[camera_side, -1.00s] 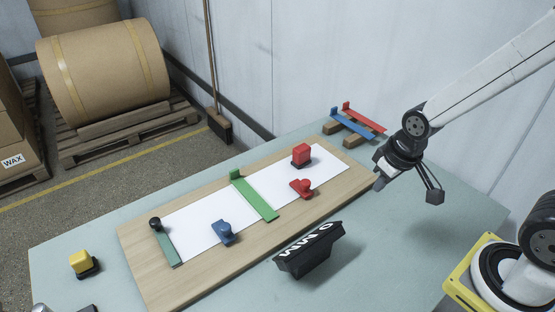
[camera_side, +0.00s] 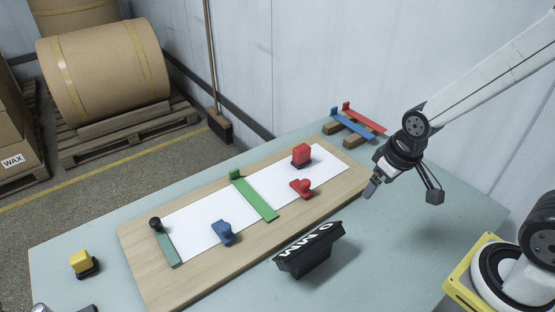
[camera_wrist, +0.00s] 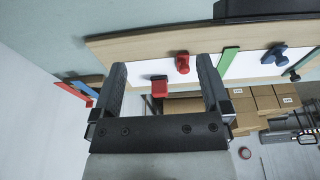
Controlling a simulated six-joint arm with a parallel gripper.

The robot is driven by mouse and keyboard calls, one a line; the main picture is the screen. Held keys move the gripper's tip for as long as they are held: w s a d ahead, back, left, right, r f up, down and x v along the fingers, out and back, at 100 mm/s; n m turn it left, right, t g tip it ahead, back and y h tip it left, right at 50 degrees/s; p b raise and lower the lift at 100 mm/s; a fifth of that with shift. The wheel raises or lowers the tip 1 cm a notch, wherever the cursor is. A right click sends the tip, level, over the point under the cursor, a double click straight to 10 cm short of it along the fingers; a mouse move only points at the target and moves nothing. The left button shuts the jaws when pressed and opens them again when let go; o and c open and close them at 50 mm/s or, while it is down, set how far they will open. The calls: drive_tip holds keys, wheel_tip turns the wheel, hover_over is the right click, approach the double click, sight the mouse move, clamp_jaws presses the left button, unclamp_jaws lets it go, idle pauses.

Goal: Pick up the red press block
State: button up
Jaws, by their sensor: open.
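The red press block (camera_side: 301,155) is a boxy red piece with a dark underside, upright on the white paper (camera_side: 272,178) near the board's far right end. In the wrist view the red block (camera_wrist: 159,88) shows between the fingers, at a distance. A smaller red knobbed piece (camera_side: 302,188) sits on the paper's near edge; it also shows in the wrist view (camera_wrist: 182,63). My gripper (camera_side: 371,189) is open and empty, raised to the right of the block and apart from it. Its two fingers (camera_wrist: 162,75) frame the wrist view.
A green bar (camera_side: 255,197) crosses the paper, with a blue knobbed piece (camera_side: 223,233) and a dark-knobbed green strip (camera_side: 166,248) to its left. A black labelled block (camera_side: 309,251) stands in front of the wooden board (camera_side: 190,284). Blue and red strips (camera_side: 352,123) lie on wood at the back.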

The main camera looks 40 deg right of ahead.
drive_tip(key=shift+w, duration=0.1)
drive_tip(key=n+g, duration=0.2)
drive_tip(key=n, duration=1.5)
hover_over(303, 147)
drive_tip(key=f, duration=0.5)
drive_tip(key=shift+s+a, duration=0.15)
drive_tip(key=shift+s, duration=0.25)
drive_tip(key=shift+w+f+n+g, duration=0.35)
drive_tip(key=shift+w+n, duration=0.1)
drive_tip(key=shift+n, duration=0.25)
drive_tip(key=shift+f, duration=0.1)
drive_tip(key=shift+f, duration=1.2)
drive_tip(key=shift+f, duration=0.1)
drive_tip(key=shift+f, duration=2.45)
